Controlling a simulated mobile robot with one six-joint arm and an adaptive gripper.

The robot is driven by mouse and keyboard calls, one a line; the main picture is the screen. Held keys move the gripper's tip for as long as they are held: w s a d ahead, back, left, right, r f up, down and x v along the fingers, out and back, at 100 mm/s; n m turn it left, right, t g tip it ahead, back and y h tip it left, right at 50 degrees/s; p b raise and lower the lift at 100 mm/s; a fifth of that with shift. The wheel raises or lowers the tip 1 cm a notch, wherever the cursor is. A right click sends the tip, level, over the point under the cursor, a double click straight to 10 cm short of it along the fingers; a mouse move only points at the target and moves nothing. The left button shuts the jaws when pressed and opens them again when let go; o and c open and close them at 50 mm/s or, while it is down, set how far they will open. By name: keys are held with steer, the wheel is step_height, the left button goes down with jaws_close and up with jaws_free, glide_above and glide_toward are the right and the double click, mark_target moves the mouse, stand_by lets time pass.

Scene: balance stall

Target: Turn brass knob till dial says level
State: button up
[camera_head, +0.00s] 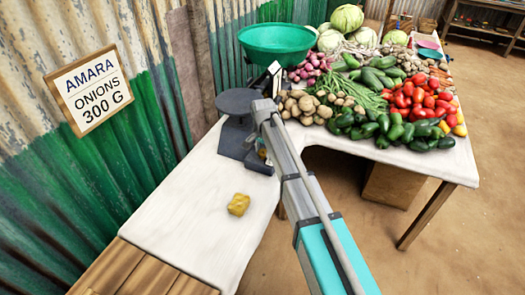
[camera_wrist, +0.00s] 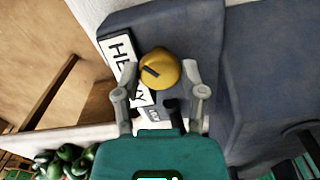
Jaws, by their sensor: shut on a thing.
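The brass knob (camera_wrist: 158,68) sits on the front of the dark grey balance (camera_wrist: 255,70) in the wrist view, with a dark slot mark on its face. My gripper (camera_wrist: 160,72) is shut on it, one finger on each side. A white dial plate (camera_wrist: 119,52) beside the knob shows the letters "HE" and a "Y"; the rest is covered by the knob and my fingers. The pointer's reading cannot be made out. In the head view the balance (camera_head: 232,140) stands on the white table, with a grey pan (camera_head: 237,101) and a green bowl (camera_head: 277,42); my arm hides its front.
A yellow lump (camera_head: 239,204) lies on the bare near part of the white table (camera_head: 190,215). Onions, potatoes, peppers (camera_head: 420,98) and cabbages crowd the right side. A sign (camera_head: 88,90) on the corrugated wall reads "AMARA ONIONS 300 G".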

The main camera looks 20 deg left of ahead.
steer(key=n, duration=0.4)
steer(key=shift+n, duration=2.1)
steer(key=o, duration=1.2)
steer(key=shift+c, duration=0.2)
steer(key=shift+r, duration=0.1)
